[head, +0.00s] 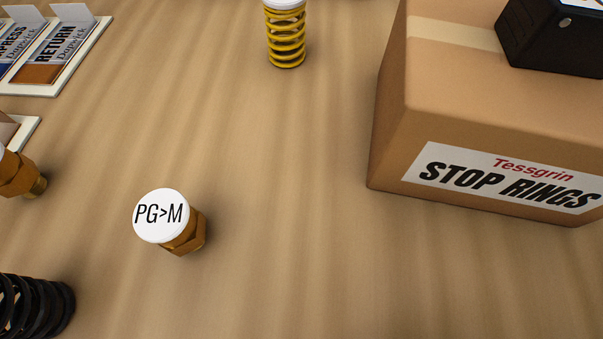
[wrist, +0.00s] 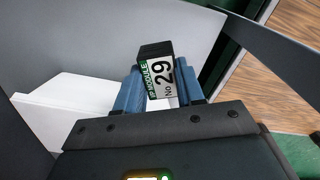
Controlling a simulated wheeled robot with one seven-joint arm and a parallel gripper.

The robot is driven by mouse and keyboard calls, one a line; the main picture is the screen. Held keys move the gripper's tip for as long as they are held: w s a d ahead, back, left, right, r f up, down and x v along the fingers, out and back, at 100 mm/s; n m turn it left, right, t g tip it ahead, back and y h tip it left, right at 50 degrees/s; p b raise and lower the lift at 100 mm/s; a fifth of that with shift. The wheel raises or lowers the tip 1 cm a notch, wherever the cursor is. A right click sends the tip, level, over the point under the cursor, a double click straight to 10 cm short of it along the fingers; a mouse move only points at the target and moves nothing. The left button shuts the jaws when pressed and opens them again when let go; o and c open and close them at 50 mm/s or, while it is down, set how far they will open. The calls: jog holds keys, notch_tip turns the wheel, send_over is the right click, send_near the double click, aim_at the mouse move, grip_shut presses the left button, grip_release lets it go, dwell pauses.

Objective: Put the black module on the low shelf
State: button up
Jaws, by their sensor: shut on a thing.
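The black module (wrist: 154,50), with a white and green label reading "MODULE No 29", is between the blue fingers of my gripper (wrist: 160,88) in the wrist view. My gripper is shut on it, with a finger on each side. The module's lower part is hidden behind the gripper body. A large grey surface (wrist: 100,30) lies beyond the module; I cannot tell whether it is the low shelf. The head view shows neither my gripper nor a shelf.
In the wrist view, a white block (wrist: 60,115) is at left and a dark grey bar (wrist: 265,45) at right. In the head view, a STOP RINGS carton (head: 480,110) carries a black box (head: 555,38). A yellow spring (head: 286,38) and brass fitting (head: 186,235) stand on the wooden table.

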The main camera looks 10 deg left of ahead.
jog(key=shift+s+d+f, duration=0.1)
jog(key=shift+d+f, duration=0.3)
jog(key=shift+d, duration=0.35)
jog(key=w+a+f+b, duration=0.2)
jog(key=w, duration=0.1)
jog(key=w+a+f+b, duration=0.2)
jog(key=w, duration=0.1)
jog(key=w+a+f+b, duration=0.2)
jog(key=w+f, duration=0.1)
jog(key=shift+w+a, duration=0.3)
jog(key=shift+w, duration=0.05)
jog(key=shift+f+b, duration=1.3)
jog(key=shift+f, duration=0.65)
jog(key=shift+f, duration=0.15)
jog(key=o, duration=1.1)
notch_tip(320, 180, up, 12)
jog(key=p, duration=0.5)
jog(key=shift+p, duration=0.35)
